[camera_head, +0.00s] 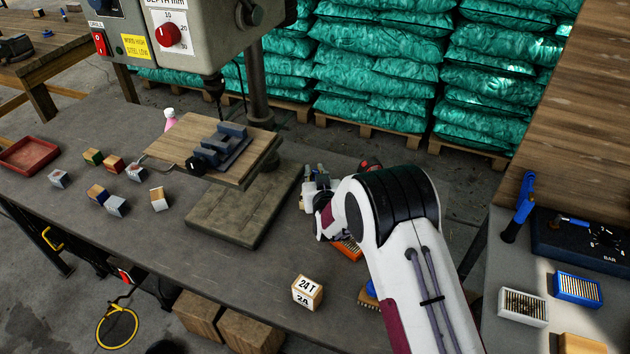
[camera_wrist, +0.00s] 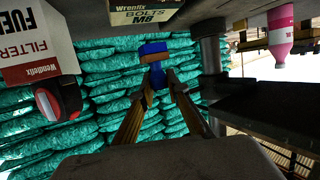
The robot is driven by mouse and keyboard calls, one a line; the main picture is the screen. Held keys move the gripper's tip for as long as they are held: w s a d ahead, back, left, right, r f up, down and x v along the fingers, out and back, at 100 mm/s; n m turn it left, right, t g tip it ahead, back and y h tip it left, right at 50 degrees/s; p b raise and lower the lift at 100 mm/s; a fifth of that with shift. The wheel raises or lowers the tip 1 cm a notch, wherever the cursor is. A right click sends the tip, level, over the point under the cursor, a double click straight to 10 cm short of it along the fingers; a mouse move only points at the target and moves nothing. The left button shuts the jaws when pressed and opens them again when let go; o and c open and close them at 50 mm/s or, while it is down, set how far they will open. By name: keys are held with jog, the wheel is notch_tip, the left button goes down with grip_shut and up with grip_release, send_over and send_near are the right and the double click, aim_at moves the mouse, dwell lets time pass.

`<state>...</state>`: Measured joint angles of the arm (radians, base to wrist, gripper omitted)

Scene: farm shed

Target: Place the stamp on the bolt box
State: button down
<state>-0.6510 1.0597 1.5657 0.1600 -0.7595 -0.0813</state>
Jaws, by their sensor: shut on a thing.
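In the wrist view, which looks upside down, my gripper (camera_wrist: 160,95) has its two fingers closed on a blue stamp (camera_wrist: 154,50). The stamp's wider blue end points away from my palm. The bolt box (camera_wrist: 143,14), a pale box marked "BOLTS M8", is at the top edge of that view, just past the stamp's end. I cannot tell whether the stamp touches it. In the head view my gripper (camera_head: 318,190) is mostly hidden by my white arm, right of the drill press base. The stamp and bolt box are not clear there.
A drill press table (camera_head: 190,135) with a vice stands left of my gripper. A fuel filter box (camera_wrist: 35,45) and a red-and-black round thing (camera_wrist: 58,98) are near. A "24 T" block (camera_head: 307,291) sits at the bench front. Several small blocks and a red tray (camera_head: 30,155) lie left.

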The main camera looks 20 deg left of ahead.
jog(key=shift+f, duration=1.7)
jog(key=shift+f, duration=0.1)
jog(key=c, duration=2)
grip_release()
jog(key=shift+o, duration=0.2)
jog(key=shift+v, duration=1.4)
jog(key=v, duration=0.9)
jog(key=shift+r, duration=0.25)
jog(key=shift+s, duration=0.1)
jog(key=shift+d, duration=0.1)
